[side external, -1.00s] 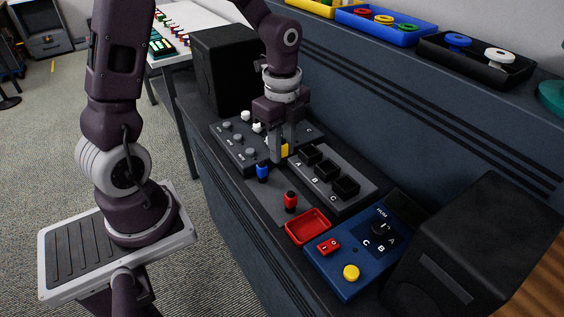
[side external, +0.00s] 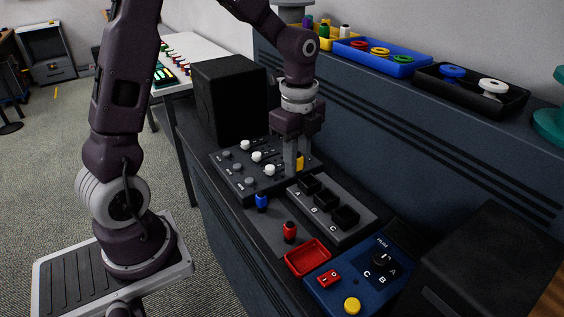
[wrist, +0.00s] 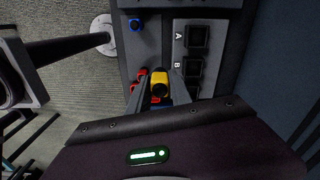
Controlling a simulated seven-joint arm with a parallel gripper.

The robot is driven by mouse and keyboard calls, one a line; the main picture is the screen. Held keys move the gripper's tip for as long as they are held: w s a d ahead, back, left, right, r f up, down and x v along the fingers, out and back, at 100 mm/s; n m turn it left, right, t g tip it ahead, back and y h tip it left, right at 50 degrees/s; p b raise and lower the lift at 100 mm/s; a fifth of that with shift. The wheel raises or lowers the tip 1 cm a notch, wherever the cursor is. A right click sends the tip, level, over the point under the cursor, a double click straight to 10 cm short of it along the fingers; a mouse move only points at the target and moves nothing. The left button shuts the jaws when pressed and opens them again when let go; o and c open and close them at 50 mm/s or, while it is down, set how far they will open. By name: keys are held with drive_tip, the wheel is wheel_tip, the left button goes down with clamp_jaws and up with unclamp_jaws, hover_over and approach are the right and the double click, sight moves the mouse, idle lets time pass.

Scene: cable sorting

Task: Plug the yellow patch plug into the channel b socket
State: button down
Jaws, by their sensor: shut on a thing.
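My gripper (side external: 293,170) is shut on the yellow patch plug (side external: 300,162). In the side view the plug is partly hidden by the fingers and appears above the far end of the socket block, near socket A. In the wrist view the yellow plug (wrist: 159,84) shows between the fingers, left of the socket column. The channel B socket (side external: 326,199) is the middle of three black square openings. It looks empty and also shows in the wrist view (wrist: 193,68). The plug is apart from it.
A blue plug (side external: 262,202) and a red plug (side external: 290,232) stand left of the socket block. A red tray (side external: 307,258) and a blue selector box (side external: 360,275) lie nearer. A knob panel (side external: 240,172) and a black speaker (side external: 228,95) stand behind.

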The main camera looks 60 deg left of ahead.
drive_tip(key=shift+w+d+f, duration=0.35)
drive_tip(key=shift+w+f, duration=0.65)
drive_tip(key=shift+w, duration=0.35)
drive_tip(key=shift+w+d+f, duration=0.35)
drive_tip(key=shift+w+f, duration=0.6)
drive_tip(key=shift+w, duration=0.4)
drive_tip(key=shift+w+d+f, duration=0.35)
drive_tip(key=shift+w+f, duration=0.65)
drive_tip(key=shift+w, duration=0.35)
drive_tip(key=shift+f, duration=0.2)
drive_tip(key=shift+f, duration=0.55)
drive_tip(key=shift+f, duration=0.1)
drive_tip(key=shift+f, duration=0.2)
drive_tip(key=shift+f, duration=0.95)
drive_tip(key=c, duration=0.7)
unclamp_jaws()
drive_tip(key=shift+s, duration=0.1)
